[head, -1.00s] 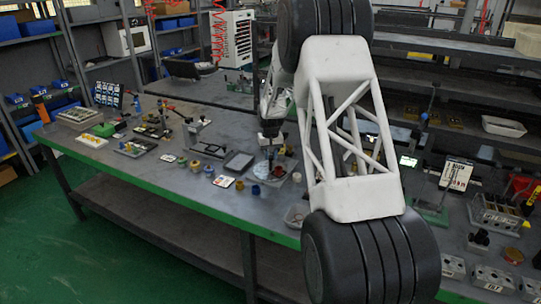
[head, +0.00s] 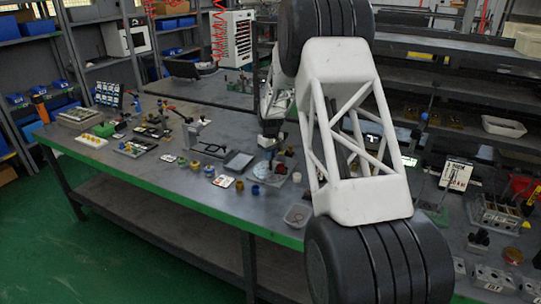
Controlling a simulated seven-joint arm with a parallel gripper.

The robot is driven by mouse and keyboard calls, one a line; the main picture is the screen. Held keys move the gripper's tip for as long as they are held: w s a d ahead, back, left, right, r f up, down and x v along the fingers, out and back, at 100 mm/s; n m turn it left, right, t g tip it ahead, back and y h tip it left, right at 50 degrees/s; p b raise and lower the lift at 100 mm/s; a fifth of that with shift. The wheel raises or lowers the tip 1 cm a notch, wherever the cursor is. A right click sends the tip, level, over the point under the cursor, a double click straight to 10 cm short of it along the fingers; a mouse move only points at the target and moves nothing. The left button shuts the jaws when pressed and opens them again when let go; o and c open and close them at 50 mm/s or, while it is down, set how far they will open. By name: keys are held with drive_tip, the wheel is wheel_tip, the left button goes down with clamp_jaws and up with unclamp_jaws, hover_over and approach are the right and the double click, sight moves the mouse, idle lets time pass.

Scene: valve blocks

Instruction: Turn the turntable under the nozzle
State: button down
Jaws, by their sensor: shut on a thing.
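My gripper (head: 271,154) is small and dark at this distance, pointing down over the middle of the bench. Its jaws are shut at the pale round turntable (head: 266,176), which sits low on the bench top. The wrist and fingers hide part of the turntable, and the exact part between the fingers is too small to make out. I cannot tell the nozzle apart from the dark shapes around the gripper.
Yellow and blue small parts (head: 240,185) and a white card (head: 223,181) lie left of the turntable. A grey tray (head: 239,161) is behind them. A clear dish (head: 297,215) stands near the green front edge. My arm hides the bench to the right.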

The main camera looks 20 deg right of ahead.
drive_tip(key=shift+n, duration=7.4)
drive_tip(key=c, duration=0.9)
unclamp_jaws()
drive_tip(key=shift+c, duration=0.2)
